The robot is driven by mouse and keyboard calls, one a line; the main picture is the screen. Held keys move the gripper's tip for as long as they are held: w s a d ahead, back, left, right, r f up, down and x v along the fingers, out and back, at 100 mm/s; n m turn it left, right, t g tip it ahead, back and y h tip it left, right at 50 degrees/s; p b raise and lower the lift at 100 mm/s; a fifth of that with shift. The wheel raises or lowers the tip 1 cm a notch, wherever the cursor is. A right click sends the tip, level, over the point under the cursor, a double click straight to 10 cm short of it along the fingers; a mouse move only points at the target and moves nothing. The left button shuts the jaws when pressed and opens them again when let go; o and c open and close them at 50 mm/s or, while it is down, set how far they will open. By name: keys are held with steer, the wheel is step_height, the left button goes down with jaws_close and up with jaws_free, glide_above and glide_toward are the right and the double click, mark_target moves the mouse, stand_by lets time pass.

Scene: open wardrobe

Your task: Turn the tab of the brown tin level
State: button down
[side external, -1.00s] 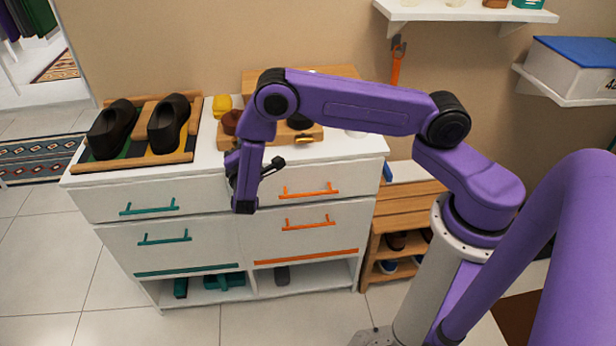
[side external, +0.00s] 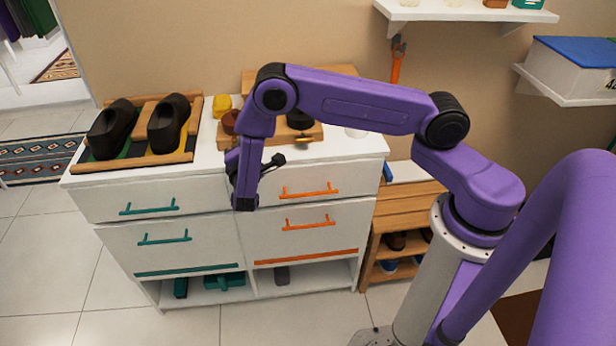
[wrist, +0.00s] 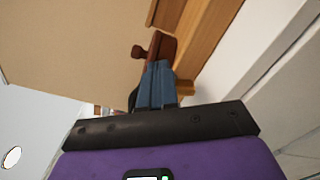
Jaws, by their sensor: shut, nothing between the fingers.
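The brown tin (side external: 229,121) stands at the left end of a wooden block on the white dresser, partly covered by my arm in the side view. My blue fingers are closed together and hold nothing. Their tips overlap the brown part in the picture; contact is not clear. My fingers are mostly hidden in the side view.
A dark round tin (side external: 299,120) stands on the same wooden block (side external: 283,139), with a gold-coloured piece (side external: 305,140) in front. A yellow item (side external: 223,105) stands behind the brown tin. Dark shoes (side external: 168,124) sit on a rack to the left. Drawer handles (side external: 309,191) project from the dresser front.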

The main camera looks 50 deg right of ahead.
steer(key=v, duration=0.6)
stand_by(0.3)
steer(key=shift+s, duration=0.1)
steer(key=shift+w+d+f+n, duration=0.1)
steer(key=shift+w+d+n, duration=0.5)
steer(key=shift+d+n, duration=0.35)
steer(key=shift+w+d+f+n, duration=0.1)
steer(key=shift+w+d+n, duration=0.6)
steer(key=shift+n, duration=0.35)
steer(key=shift+w+d+f+n, duration=0.1)
steer(key=shift+w+d+n, duration=0.35)
steer(key=shift+d+n, duration=0.5)
steer(key=shift+w+a+f, duration=0.3)
steer(key=shift+w+a, duration=0.05)
steer(key=shift+a, duration=0.05)
steer(key=shift+w+a+r, duration=0.1)
steer(key=shift+a+r, duration=0.05)
stand_by(0.4)
